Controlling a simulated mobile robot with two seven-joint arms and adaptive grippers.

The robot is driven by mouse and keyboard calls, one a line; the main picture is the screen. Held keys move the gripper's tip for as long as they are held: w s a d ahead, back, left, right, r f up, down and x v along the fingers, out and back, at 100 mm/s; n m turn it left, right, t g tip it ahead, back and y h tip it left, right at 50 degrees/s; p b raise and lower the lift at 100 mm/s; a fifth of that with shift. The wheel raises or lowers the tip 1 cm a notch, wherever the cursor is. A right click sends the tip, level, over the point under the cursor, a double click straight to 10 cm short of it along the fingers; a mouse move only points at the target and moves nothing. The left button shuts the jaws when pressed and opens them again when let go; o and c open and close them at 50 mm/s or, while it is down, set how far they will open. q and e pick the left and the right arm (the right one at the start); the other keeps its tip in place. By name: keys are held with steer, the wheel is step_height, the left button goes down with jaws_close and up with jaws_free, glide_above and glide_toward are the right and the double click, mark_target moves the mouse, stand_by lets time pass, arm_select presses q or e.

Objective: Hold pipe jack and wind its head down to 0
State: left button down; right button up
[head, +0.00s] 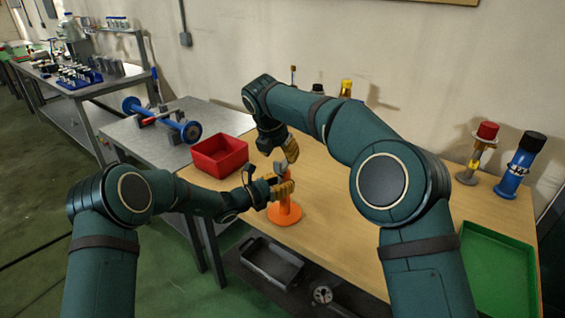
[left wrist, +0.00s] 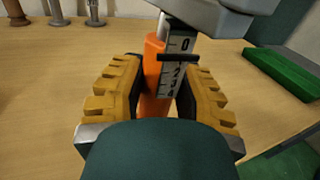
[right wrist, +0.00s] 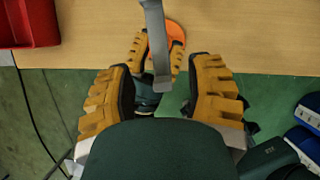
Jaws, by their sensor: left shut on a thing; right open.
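The orange pipe jack (head: 285,213) stands upright on the wooden table near its front edge. Its grey head (head: 280,168) sits on top. In the left wrist view, a scale plate (left wrist: 176,72) shows 0, 2, 3 and 4, and a black marker (left wrist: 190,57) lies just below 0, where the 1 would be. My left gripper (head: 283,188) is shut around the jack's orange column (left wrist: 153,62). My right gripper (head: 290,152) is open above the head. In the right wrist view, the long grey head (right wrist: 157,45) runs between its spread fingers, without clear contact.
A red bin (head: 219,157) stands left of the jack. A green tray (head: 497,270) lies at the right front. A blue cylinder (head: 519,167) and a red-topped stand (head: 478,155) are at the back right. A grey tray (head: 271,262) sits on the lower shelf.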

mark_target(283, 164)
steer(key=shift+x, duration=2.3)
jaws_close()
